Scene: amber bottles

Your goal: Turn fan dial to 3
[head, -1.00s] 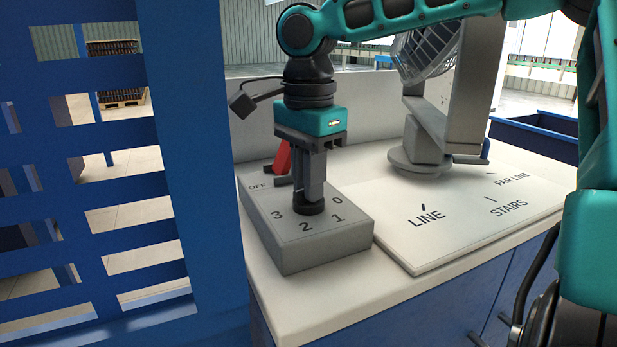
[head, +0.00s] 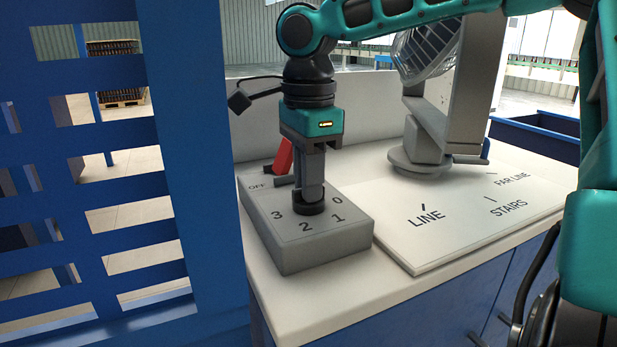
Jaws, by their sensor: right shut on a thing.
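The grey control box (head: 290,257) sits on the counter, its top marked OFF, 0, 1, 2 and 3. The black dial (head: 309,208) is on its top, among the numbers. My right gripper (head: 309,198) points straight down and is shut on the dial; its fingers hide most of the dial, so I cannot tell which number it points to. A red lever (head: 283,157) stands at the back of the box, behind the gripper. The grey fan (head: 428,48) stands on a round base behind the board to the right. My left gripper is not in view.
A pale board (head: 455,232) marked LINE, STAIRS and FAR LINE lies right of the box. A blue slatted panel (head: 205,160) rises close on the left. A blue bin (head: 540,135) is at the far right. The counter's front strip (head: 330,298) is bare.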

